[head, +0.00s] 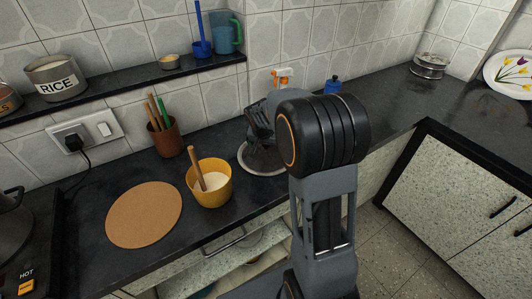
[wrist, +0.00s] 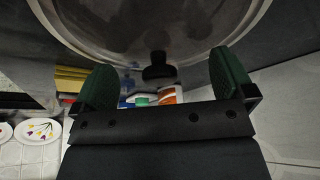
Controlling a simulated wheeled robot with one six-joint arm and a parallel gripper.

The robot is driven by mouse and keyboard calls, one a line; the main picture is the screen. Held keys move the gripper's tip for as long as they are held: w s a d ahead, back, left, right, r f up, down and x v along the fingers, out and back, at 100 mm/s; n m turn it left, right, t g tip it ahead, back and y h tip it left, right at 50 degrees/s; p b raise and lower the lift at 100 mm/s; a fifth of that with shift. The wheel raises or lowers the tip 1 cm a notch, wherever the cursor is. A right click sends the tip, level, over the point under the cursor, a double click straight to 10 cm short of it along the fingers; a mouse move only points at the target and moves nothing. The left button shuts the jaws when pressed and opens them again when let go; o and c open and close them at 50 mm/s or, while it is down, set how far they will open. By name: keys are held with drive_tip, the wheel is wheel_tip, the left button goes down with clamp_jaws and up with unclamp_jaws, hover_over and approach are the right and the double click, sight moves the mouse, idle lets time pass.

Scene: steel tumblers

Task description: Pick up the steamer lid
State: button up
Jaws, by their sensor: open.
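The steamer lid (wrist: 110,40) is round, see-through and pale-rimmed, with a black knob (wrist: 158,68). In the wrist view it fills the top, and the knob shows between my fingers, apart from both. In the head view the lid's rim (head: 248,168) shows on the dark counter, right of the yellow pot; my arm and gripper cover most of it. My gripper (wrist: 163,82) is open, its green fingertips on either side of the knob. In the head view my gripper (head: 262,130) is dark and low over the lid, its fingertips hard to make out.
A yellow pot (head: 212,190) with a wooden handle stands left of the lid, beside a round cork mat (head: 145,214). A brown utensil cup (head: 165,139) stands behind. An orange-topped bottle (head: 283,76) and a blue one (head: 333,86) are near the wall. Stacked metal tins (head: 430,66) sit far right.

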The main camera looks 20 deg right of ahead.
drive_tip(key=shift+c, duration=0.4)
drive_tip(key=shift+s+f, duration=0.15)
drive_tip(key=shift+f, duration=0.05)
drive_tip(key=c, duration=1.8)
